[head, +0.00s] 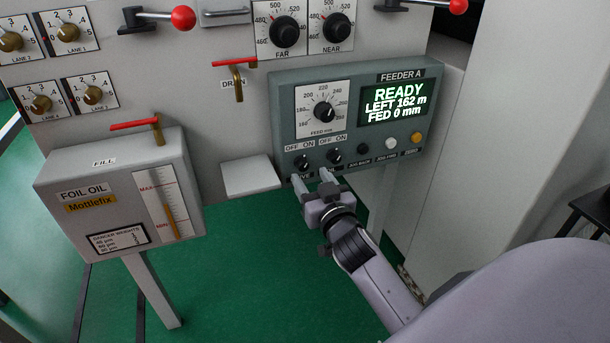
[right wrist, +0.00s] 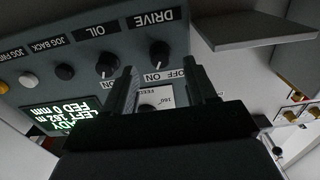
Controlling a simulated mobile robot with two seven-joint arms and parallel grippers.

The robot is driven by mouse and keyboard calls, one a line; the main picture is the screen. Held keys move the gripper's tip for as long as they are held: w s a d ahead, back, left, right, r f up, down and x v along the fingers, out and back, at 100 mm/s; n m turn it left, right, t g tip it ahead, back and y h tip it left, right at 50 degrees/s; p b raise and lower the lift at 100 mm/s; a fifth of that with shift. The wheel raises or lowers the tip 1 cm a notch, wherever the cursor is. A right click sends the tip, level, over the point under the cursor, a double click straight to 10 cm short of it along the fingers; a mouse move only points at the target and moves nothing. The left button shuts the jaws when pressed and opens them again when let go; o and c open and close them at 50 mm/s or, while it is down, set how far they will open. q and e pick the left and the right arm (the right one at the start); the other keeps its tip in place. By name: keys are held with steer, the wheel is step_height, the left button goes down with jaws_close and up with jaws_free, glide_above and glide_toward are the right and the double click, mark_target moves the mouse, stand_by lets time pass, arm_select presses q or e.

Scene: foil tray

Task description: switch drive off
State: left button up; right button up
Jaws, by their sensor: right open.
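The drive switch is a black rotary knob (head: 302,162) at the lower left of the grey feeder panel (head: 375,85), below an OFF ON label. In the right wrist view the picture is upside down, and the drive knob (right wrist: 160,52) sits beside its DRIVE label (right wrist: 152,20). Its pale mark seems to lean to the ON side. My right gripper (head: 311,177) is open and empty, just below and in front of the knob. In the wrist view its fingers (right wrist: 161,75) stand apart with the knob roughly between and beyond them. My left gripper is not in view.
The oil knob (head: 334,156) is close on the right of the drive knob. A white button (head: 391,143) and an orange one (head: 417,137) lie further right. A pale ledge (head: 250,176) juts out on the left. The display (head: 395,102) reads READY.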

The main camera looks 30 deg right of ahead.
mark_target(304, 168)
steer(key=shift+b+x, duration=0.3)
steer(key=shift+x, duration=1.55)
jaws_close()
